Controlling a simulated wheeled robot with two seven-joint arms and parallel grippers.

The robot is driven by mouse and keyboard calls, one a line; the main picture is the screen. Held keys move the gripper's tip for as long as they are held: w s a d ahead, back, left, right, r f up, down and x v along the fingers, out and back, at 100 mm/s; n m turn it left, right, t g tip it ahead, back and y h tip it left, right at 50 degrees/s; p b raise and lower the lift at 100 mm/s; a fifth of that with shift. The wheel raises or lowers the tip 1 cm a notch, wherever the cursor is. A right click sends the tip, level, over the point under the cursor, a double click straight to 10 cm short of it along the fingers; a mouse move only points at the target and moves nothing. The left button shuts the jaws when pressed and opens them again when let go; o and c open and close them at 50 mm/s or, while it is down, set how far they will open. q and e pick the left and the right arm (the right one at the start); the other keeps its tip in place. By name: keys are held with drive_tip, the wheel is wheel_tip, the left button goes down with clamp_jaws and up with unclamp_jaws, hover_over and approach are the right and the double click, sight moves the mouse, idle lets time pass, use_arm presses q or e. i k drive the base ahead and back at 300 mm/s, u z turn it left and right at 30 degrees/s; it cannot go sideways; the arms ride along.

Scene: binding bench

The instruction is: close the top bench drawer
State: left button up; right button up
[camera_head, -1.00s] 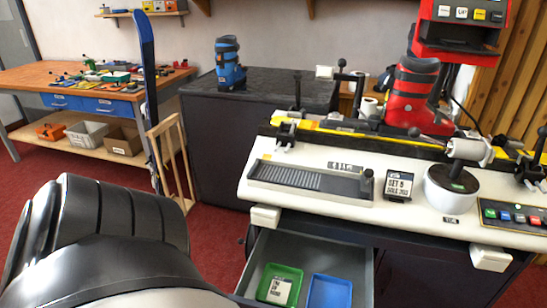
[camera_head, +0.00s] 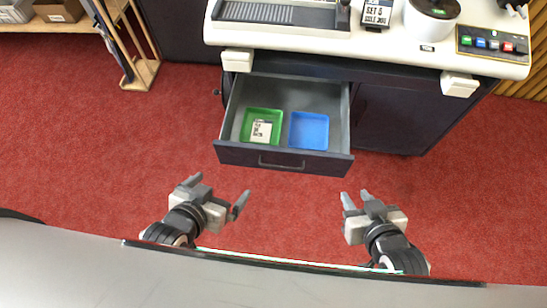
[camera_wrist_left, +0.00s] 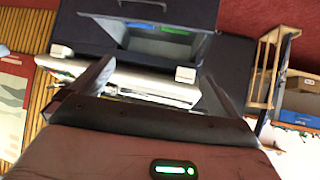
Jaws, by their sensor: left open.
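The top bench drawer (camera_head: 270,156) is pulled out from under the white bench top. Its dark front has a grey bar handle (camera_head: 281,163), and its grey inside is visible. A green tray (camera_head: 249,137) with a labelled item and a blue tray (camera_head: 309,131) lie in it. In the left wrist view the drawer front (camera_wrist_left: 185,12) shows upside down at the top. My left gripper (camera_head: 217,189) is open and empty, short of the drawer's front left corner. My right gripper (camera_head: 357,195) has its fingers apart and is empty, short of the front right corner. Neither touches the drawer.
The bench top (camera_head: 380,48) carries a control panel (camera_head: 492,42) and a labelled stand (camera_head: 377,13). Dark cabinet sides flank the drawer. A wooden rack (camera_head: 139,73) stands at the upper left. Red carpet (camera_head: 90,150) is clear between my grippers and the drawer.

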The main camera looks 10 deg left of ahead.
sight(288, 114)
drive_tip(key=z, duration=0.3)
drive_tip(key=k, duration=1.05)
drive_tip(key=z, duration=0.25)
